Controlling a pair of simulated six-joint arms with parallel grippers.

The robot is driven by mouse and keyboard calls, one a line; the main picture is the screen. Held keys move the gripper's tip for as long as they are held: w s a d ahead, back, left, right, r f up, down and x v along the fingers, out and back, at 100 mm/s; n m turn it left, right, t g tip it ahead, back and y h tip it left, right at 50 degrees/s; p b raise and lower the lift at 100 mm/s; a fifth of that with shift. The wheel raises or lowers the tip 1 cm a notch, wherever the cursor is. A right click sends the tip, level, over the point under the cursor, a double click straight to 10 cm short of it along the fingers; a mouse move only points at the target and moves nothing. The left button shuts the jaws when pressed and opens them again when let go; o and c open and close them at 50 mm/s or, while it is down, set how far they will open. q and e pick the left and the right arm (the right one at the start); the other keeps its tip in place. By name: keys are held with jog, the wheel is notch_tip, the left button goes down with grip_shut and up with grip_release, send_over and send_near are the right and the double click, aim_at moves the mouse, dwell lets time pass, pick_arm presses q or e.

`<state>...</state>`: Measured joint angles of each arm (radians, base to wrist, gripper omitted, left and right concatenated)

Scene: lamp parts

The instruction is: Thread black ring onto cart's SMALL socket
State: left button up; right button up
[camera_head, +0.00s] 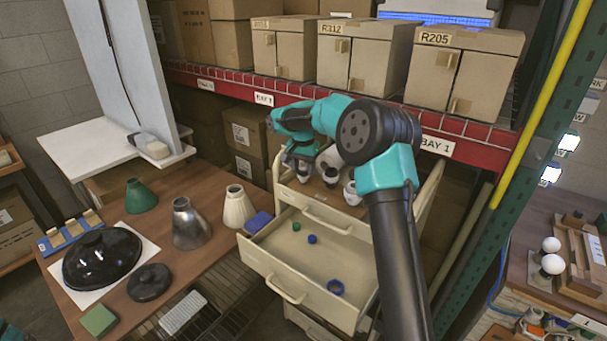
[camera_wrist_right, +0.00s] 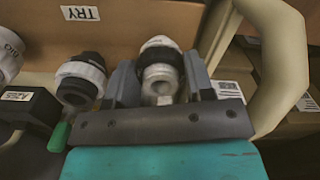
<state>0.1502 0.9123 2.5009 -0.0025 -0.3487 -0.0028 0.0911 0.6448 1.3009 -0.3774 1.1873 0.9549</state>
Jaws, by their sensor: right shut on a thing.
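My right gripper (camera_head: 300,163) is over the left part of the cart top (camera_head: 322,195). In the right wrist view, the right gripper (camera_wrist_right: 161,85) has its fingers on both sides of a black ring (camera_wrist_right: 160,56) and is shut on it. A pale, hollow socket (camera_wrist_right: 160,80) shows between the fingers, in line with the ring. I cannot tell how far the ring sits around it. A second pale socket with a dark band (camera_wrist_right: 82,78) stands just left of the fingers. In the head view, pale and dark fittings (camera_head: 331,174) stand beside the gripper, partly hidden.
The brown table (camera_head: 205,265) at left carries lamp shades and a black dome (camera_head: 102,258). The red shelf beam (camera_head: 335,110) is close behind my right arm.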

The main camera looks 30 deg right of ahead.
jog(key=m, duration=0.6)
jog(key=shift+a+f, duration=0.1)
jog(key=shift+f, duration=0.2)
jog(key=shift+m, duration=0.3)
jog(key=m, duration=0.4)
jog(key=shift+w+m, duration=0.15)
jog(key=shift+m, duration=1.35)
jog(key=m, duration=0.4)
jog(key=shift+w, duration=0.1)
jog(key=shift+m, duration=1.4)
